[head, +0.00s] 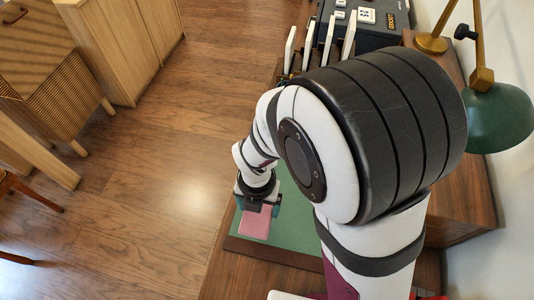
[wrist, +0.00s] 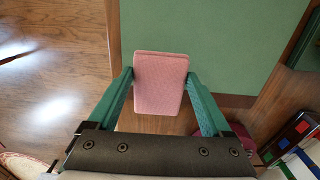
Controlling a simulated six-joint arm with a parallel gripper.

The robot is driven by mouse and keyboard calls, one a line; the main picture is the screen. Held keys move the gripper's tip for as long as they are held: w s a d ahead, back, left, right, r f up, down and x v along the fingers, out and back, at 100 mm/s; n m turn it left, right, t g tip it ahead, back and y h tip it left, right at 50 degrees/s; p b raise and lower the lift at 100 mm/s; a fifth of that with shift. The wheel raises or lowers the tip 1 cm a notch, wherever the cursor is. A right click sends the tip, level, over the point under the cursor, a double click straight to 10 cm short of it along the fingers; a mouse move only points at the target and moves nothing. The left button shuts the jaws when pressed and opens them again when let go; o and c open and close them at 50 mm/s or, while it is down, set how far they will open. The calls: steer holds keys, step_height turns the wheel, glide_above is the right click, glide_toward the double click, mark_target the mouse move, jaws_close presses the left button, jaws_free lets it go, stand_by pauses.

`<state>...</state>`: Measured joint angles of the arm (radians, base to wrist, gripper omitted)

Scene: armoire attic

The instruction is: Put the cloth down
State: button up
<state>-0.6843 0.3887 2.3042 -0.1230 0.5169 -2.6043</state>
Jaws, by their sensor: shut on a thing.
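The cloth (head: 256,222) is a small pink folded rectangle. In the wrist view the cloth (wrist: 160,84) sits between the two green fingers of my gripper (wrist: 160,82), which press on its left and right edges. In the head view my gripper (head: 259,205) points down with the cloth at its tips, over the green mat (head: 296,222) near its left edge. The mat also shows beneath the cloth in the wrist view (wrist: 225,40). I cannot tell whether the cloth touches the mat or is slightly above it.
My arm hides much of the desk (head: 467,195). A green lamp (head: 500,115) stands at the right. White upright panels (head: 310,45) and a dark box (head: 372,22) are at the back. The wooden floor (head: 150,190) lies left of the desk edge. Green mat right of the cloth looks clear.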

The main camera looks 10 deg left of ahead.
step_height(320, 180, down, 5)
steer(key=shift+f, duration=0.1)
steer(key=o, duration=1.4)
